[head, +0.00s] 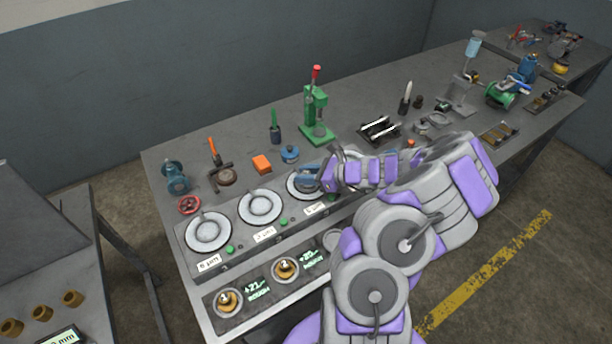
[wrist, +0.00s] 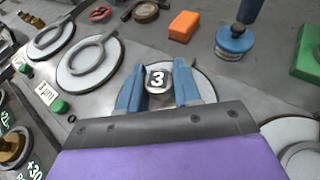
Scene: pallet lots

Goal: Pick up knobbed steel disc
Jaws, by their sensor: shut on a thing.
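The knobbed steel disc (wrist: 158,80) shows in the wrist view as a round metal knob with a "3" on top. My gripper (wrist: 158,86) has its two blue fingers on either side of that knob and is shut on it. The rest of the disc is mostly hidden by the fingers and gripper body. A round pale plate (wrist: 205,84) lies beneath; I cannot tell whether the disc touches it. In the head view my gripper (head: 312,180) is over the third plate (head: 296,190) in the row, and the disc cannot be made out there.
Two plates with rings, one marked 6 µm (head: 209,232) and one 3 µm (head: 260,207), stand to the left. Brass-rimmed knobbed pieces 1 (head: 227,301) and 2 (head: 285,268) sit in front by green readouts. An orange block (head: 262,163), blue pot (head: 290,153) and green press (head: 316,115) stand behind.

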